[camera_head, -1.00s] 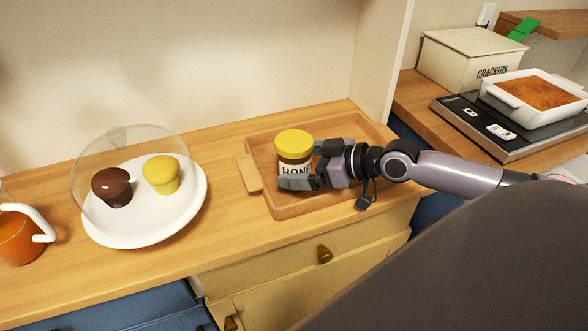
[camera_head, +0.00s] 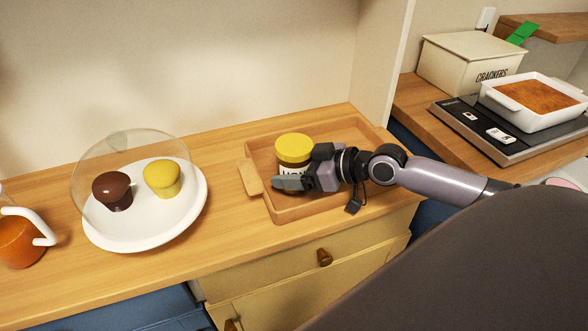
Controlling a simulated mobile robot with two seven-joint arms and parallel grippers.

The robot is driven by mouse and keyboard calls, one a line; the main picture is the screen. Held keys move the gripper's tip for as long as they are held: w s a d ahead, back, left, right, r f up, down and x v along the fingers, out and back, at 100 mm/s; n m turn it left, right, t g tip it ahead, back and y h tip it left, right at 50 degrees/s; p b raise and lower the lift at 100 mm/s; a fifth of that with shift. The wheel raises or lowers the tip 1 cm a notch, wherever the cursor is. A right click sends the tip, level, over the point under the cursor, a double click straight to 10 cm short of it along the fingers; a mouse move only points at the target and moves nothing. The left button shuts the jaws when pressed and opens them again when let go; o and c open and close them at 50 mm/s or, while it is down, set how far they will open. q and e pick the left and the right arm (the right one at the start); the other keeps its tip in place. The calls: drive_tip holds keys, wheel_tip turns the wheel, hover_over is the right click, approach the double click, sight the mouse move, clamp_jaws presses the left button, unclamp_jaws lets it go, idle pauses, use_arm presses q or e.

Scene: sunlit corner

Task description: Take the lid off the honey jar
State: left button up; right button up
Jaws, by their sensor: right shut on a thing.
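The honey jar (camera_head: 293,171) stands upright in the wooden tray (camera_head: 258,146), with its yellow lid (camera_head: 293,148) on top. My right gripper (camera_head: 303,172) comes in from the right and is shut on the jar. One finger lies across the front of the jar, low on the label, and the other is by its right side, near the lid's edge. The fingers hide the lower jar and part of the label, so I cannot tell whether its base touches the tray. My left gripper is not in view.
Left of the tray, a white plate (camera_head: 140,232) holds a brown muffin (camera_head: 112,190) and a yellow muffin (camera_head: 161,176) near a clear dome (camera_head: 118,148). A crackers box (camera_head: 462,62) and a baking dish (camera_head: 535,103) stand at right.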

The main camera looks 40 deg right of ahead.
wheel_tip(320, 180, up, 20)
drive_tip(key=p, duration=0.1)
idle(0.4)
drive_tip(key=shift+r, duration=0.1)
drive_tip(key=o, duration=0.8)
drive_tip(key=c, duration=1)
